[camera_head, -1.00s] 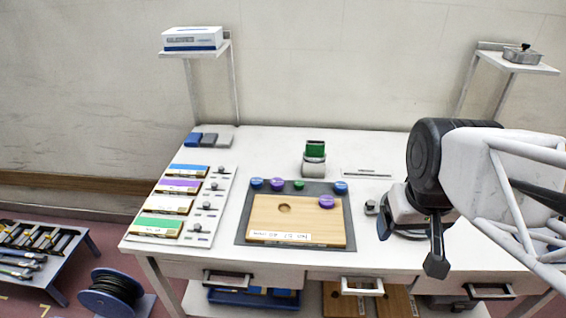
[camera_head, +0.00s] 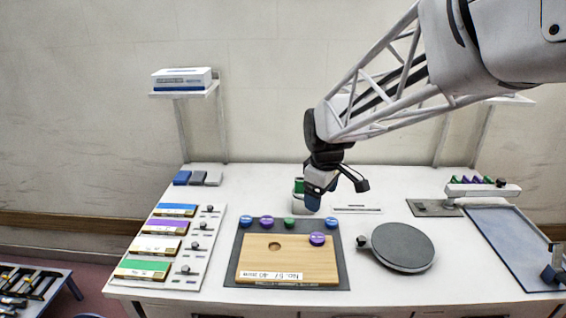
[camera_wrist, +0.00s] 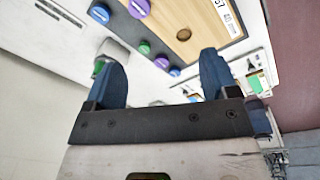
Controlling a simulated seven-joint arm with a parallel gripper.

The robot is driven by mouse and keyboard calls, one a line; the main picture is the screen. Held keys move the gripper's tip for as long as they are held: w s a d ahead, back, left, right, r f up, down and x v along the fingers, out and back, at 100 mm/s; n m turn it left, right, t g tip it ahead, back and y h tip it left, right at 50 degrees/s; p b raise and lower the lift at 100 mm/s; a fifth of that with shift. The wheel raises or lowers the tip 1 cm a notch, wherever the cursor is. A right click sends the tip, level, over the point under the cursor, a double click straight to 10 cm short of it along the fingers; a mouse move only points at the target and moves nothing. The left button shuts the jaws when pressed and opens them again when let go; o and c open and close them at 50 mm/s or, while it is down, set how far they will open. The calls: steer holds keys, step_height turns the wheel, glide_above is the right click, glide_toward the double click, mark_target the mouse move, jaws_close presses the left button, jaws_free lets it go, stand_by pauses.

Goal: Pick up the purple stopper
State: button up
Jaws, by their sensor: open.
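Two purple stoppers are near the work board. One purple stopper (camera_head: 317,239) sits on the right back corner of the wooden board (camera_head: 300,262), and it also shows at the top of the wrist view (camera_wrist: 139,8). The other purple stopper (camera_head: 267,222) stands on the dark mat behind the board, between a blue and a green stopper; in the wrist view it lies between my fingers (camera_wrist: 162,62). My gripper (camera_head: 313,203) is open and empty, pointing down behind the mat. Its blue fingers are spread apart in the wrist view (camera_wrist: 163,60).
Blue stoppers (camera_head: 246,221) (camera_head: 331,222) and a green stopper (camera_head: 290,222) share the mat's back row. A grey holder with green contents (camera_head: 298,195) is close beside my gripper. A round dark plate (camera_head: 402,247) and a rack of stoppers (camera_head: 482,188) stand right. Labelled boxes (camera_head: 160,246) stand left.

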steer(key=w+a+f+n, duration=0.5)
steer(key=w+a+f, duration=0.2)
steer(key=w+a, duration=0.15)
steer(key=n+g, duration=0.1)
steer(key=n, duration=0.3)
glide_above(267, 219)
step_height(267, 219, down, 7)
steer(key=shift+s+f, duration=0.15)
steer(key=shift+f, duration=1.3)
steer(key=shift+f, duration=2.6)
